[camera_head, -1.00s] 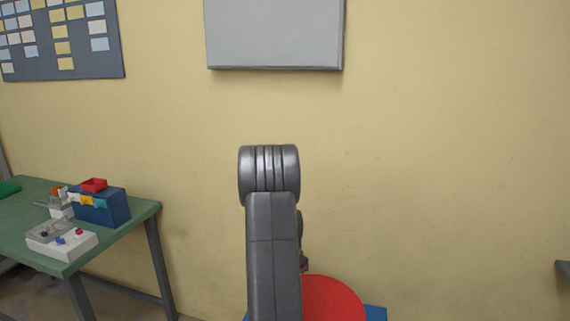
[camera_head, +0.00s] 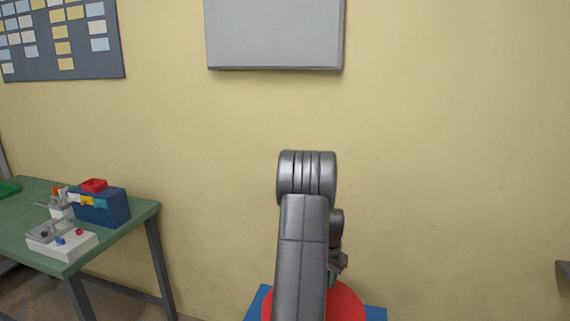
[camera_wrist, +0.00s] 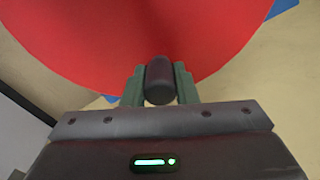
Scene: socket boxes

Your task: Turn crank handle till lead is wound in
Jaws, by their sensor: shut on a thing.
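A large red disc (camera_wrist: 150,35) fills the upper part of the wrist view, with blue corners (camera_wrist: 283,8) behind it. A dark, rounded crank handle (camera_wrist: 159,80) stands near the disc's lower rim. My gripper (camera_wrist: 160,88) is shut on this handle, one green finger on each side. In the head view the red disc (camera_head: 345,303) shows low in the picture, largely covered by my arm, with a blue part (camera_head: 375,313) beside it. The lead cannot be made out in either view.
A green table (camera_head: 140,222) stands at the left with a blue box (camera_head: 102,208) and a white box (camera_head: 62,245). A grey panel (camera_head: 275,35) hangs on the yellow wall above. The wall right of my arm is clear.

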